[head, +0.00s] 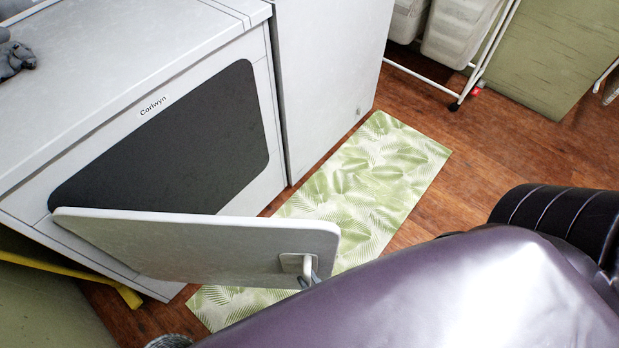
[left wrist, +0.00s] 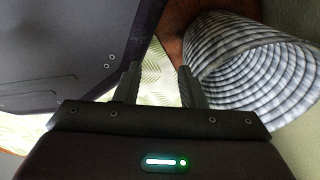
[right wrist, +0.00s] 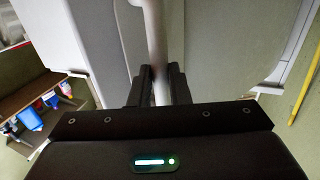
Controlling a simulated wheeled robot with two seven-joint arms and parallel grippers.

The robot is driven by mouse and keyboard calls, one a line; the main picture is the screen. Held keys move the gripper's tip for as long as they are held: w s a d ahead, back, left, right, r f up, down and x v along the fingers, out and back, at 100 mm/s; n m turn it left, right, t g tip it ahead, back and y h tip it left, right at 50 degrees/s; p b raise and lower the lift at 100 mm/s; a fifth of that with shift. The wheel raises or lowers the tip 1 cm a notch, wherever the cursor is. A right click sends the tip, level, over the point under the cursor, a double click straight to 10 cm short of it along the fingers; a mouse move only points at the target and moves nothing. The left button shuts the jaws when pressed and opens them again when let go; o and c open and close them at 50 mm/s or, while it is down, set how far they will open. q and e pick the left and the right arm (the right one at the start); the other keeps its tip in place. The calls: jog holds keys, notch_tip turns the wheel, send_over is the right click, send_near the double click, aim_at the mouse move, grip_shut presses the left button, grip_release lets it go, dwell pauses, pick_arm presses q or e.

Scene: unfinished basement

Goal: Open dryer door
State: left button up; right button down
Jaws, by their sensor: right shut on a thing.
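The white dryer (head: 110,75), labelled Corlwyn, stands at the left in the head view. Its white door (head: 200,240) stands swung out from the front, with its free edge to the right, and the dark door opening (head: 175,145) shows behind it. My right gripper (head: 310,281) is at the door handle (head: 297,263) near the free edge. In the right wrist view the fingers (right wrist: 158,85) are shut on the pale handle bar (right wrist: 156,35). My left gripper (left wrist: 160,85) is open, with nothing between its fingers.
A green leaf-patterned mat (head: 375,180) lies on the wooden floor before the appliances. A white appliance (head: 330,70) stands right of the dryer. A wheeled rack with bins (head: 462,35) is at the back.

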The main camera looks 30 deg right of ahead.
pick_arm(q)
jog(key=shift+s+a, duration=0.1)
pick_arm(e)
jog(key=shift+s+a, duration=0.2)
jog(key=shift+a, duration=0.45)
jog(key=c, duration=1.6)
grip_release()
jog(key=shift+o, duration=1.2)
jog(key=shift+w+a, duration=0.1)
jog(key=shift+w, duration=0.05)
pick_arm(q)
jog(key=shift+a+f, duration=0.1)
